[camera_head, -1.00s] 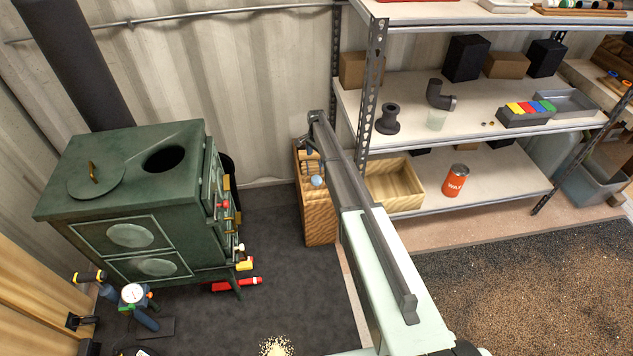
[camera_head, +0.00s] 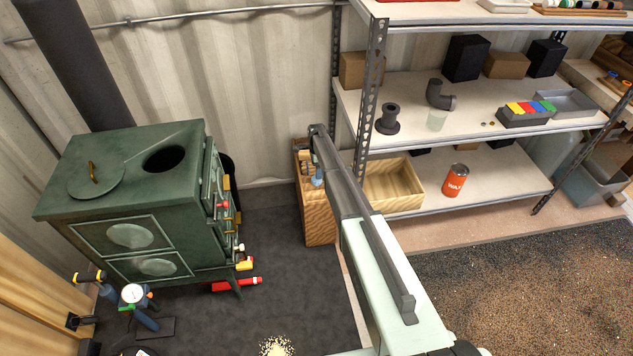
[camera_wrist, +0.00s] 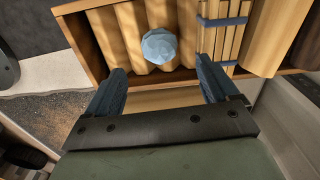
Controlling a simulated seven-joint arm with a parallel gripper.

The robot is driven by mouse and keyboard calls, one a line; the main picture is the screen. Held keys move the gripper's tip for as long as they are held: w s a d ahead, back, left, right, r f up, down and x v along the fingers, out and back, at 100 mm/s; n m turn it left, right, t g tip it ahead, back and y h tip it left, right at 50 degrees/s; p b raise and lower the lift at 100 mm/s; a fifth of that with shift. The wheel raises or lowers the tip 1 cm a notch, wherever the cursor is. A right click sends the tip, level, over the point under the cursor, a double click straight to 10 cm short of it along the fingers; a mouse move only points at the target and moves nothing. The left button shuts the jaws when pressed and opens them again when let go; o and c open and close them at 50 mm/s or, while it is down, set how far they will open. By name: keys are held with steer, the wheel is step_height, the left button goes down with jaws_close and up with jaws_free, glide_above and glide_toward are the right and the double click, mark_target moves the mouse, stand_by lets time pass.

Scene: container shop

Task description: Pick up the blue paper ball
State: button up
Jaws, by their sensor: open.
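The blue paper ball (camera_wrist: 160,46) is a pale blue, faceted lump. In the wrist view it lies on the round logs in a wooden box (camera_wrist: 78,42), ahead of my gripper. My gripper (camera_wrist: 162,78) is open, with its two dark blue fingers apart and nothing between them. The ball is a little beyond the fingertips, roughly midway between them. In the head view a small pale blue patch of the ball (camera_head: 317,178) shows at the box (camera_head: 320,222), beside my arm, which covers part of the box.
In the wrist view a tied bundle of sticks (camera_wrist: 222,35) lies right of the ball, with a thick log (camera_wrist: 275,35) beyond it. A shelf rack (camera_head: 376,85) with an open wooden tray (camera_head: 393,190) stands right of the box. A green stove (camera_head: 130,200) stands left.

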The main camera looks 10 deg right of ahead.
steer(key=shift+f, duration=3.6)
steer(key=shift+c, duration=0.4)
steer(key=c, duration=0.9)
steer(key=shift+c, duration=0.2)
steer(key=shift+r, duration=0.1)
